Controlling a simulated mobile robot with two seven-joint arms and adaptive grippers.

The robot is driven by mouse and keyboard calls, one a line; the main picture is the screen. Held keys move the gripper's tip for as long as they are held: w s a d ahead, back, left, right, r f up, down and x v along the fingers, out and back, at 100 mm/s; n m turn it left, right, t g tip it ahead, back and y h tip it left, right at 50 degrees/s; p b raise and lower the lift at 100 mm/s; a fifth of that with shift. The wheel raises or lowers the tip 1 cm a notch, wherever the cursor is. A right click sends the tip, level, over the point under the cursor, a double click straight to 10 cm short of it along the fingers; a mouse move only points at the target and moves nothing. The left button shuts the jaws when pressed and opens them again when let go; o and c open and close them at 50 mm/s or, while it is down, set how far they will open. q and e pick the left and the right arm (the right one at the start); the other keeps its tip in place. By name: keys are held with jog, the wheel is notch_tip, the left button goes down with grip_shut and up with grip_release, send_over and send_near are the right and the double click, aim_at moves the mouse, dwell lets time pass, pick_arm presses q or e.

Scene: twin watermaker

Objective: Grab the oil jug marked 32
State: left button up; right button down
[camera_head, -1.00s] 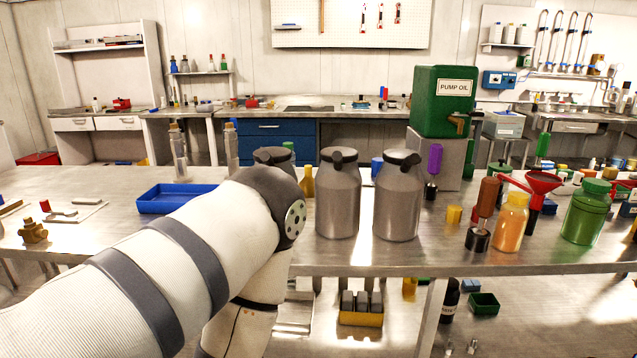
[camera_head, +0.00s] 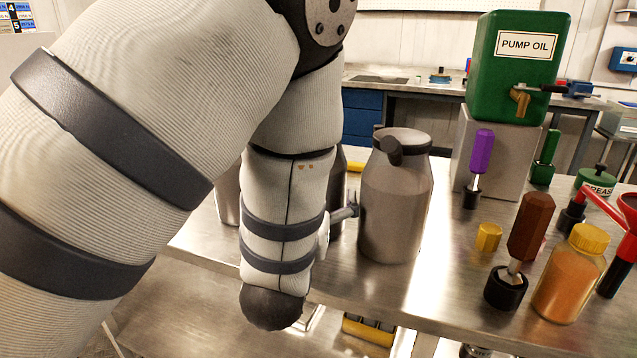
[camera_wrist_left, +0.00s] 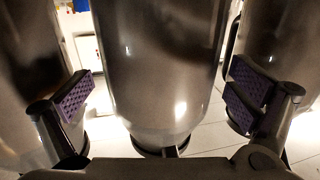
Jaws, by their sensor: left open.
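Three dark grey metal oil jugs stand in a row on the bench. The right jug (camera_head: 395,205) shows fully in the head view, with a dark lid and handle. The middle jug (camera_head: 338,190) and the left jug (camera_head: 228,195) are mostly hidden behind my left arm. I can read no number on any of them. My left gripper (camera_wrist_left: 163,97) is open, its purple pads either side of the middle jug (camera_wrist_left: 160,65) in the left wrist view. I cannot tell whether the pads touch it. In the head view one finger shows between the middle and right jugs. My right gripper is not visible.
The right wrist-view jug (camera_wrist_left: 272,45) is close to a finger. Right of the jugs stand a yellow cap (camera_head: 488,237), a brown-handled tool (camera_head: 530,225), an orange jar (camera_head: 568,280) and a red funnel (camera_head: 627,215). A green pump oil tank (camera_head: 518,75) stands behind.

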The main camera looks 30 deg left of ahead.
pick_arm(q)
jog(key=x, duration=0.3)
jog(key=shift+w+a, duration=0.15)
jog(key=shift+w, duration=0.15)
jog(key=c, duration=1.3)
jog(key=shift+r, duration=0.1)
jog(key=c, duration=0.4)
jog(key=shift+r, duration=0.1)
